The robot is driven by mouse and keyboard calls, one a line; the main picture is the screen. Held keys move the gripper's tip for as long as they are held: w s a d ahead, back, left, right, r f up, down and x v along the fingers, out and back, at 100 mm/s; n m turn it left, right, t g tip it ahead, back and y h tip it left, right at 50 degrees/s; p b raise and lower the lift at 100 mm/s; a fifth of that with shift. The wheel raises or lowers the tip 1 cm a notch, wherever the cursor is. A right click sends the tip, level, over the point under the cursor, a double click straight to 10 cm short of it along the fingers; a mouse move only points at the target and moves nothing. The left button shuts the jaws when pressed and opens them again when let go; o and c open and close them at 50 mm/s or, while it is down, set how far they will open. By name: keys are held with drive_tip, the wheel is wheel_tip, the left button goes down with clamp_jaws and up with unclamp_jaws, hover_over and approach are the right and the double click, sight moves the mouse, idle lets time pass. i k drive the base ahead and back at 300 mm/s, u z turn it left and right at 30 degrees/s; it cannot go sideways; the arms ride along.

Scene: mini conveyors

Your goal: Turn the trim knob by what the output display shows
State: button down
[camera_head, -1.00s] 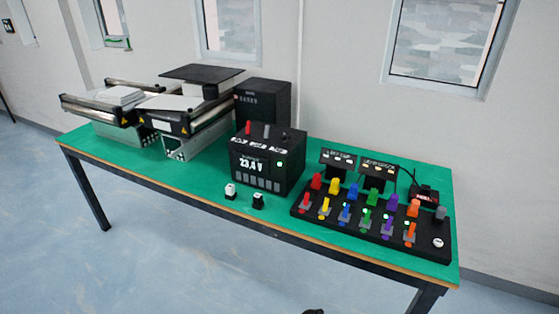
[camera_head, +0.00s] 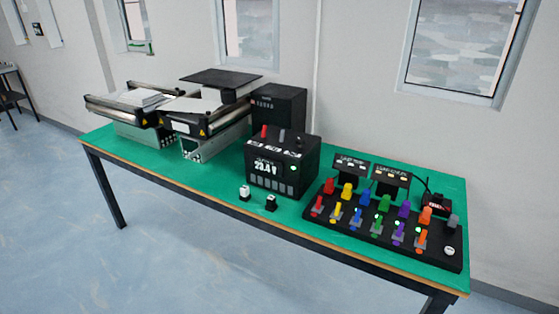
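A black power unit (camera_head: 280,165) stands near the middle of the green table. Its front display (camera_head: 265,166) reads about 23.4 V, with a green light (camera_head: 293,168) to its right. On its top are a red knob or lever (camera_head: 264,131), a grey one (camera_head: 282,135) and a dark one (camera_head: 301,139). I cannot tell which of these is the trim knob, as their labels are too small to read. My gripper is not in view.
The green table (camera_head: 200,203) also holds mini conveyors (camera_head: 205,125) at left, a black box (camera_head: 277,102) behind, a black panel (camera_head: 440,255) of coloured levers at right, and white (camera_head: 245,193) and black (camera_head: 271,203) small blocks in front. Floor before the table is clear.

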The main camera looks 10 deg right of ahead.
sight(299, 141)
drive_tip(key=u, duration=0.05)
drive_tip(key=i, duration=0.9)
drive_tip(key=z, duration=0.05)
